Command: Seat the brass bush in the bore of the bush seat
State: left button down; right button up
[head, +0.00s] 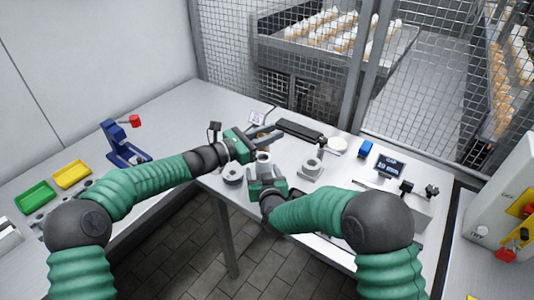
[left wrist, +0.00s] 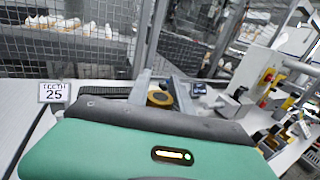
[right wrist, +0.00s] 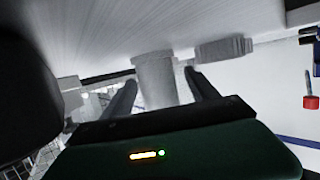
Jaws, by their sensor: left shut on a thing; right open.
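My left gripper (head: 268,136) is above the back middle of the bench. In the left wrist view its fingers (left wrist: 164,92) are shut on the brass bush (left wrist: 160,99), a short ring with a dark hole. I cannot make the bush out clearly in the head view. A grey block with a round top (head: 312,167), which looks like the bush seat, stands to the right of both grippers. My right gripper (head: 265,182) is open, with its fingers either side of a pale grey cylinder (right wrist: 156,80); I cannot tell whether they touch it.
A grey ring-shaped part (head: 233,174) lies left of my right gripper, near the bench's front edge. A dark bar (head: 299,131), blue block (head: 366,149) and display (head: 389,166) stand behind and right. The blue press (head: 122,148) and trays are at left.

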pick_arm(q)
notch_tip(320, 180, down, 6)
jog(key=shift+d+r, duration=0.1)
jog(key=shift+r, duration=0.1)
jog(key=c, duration=1.1)
grip_release()
jog(key=shift+c, duration=0.2)
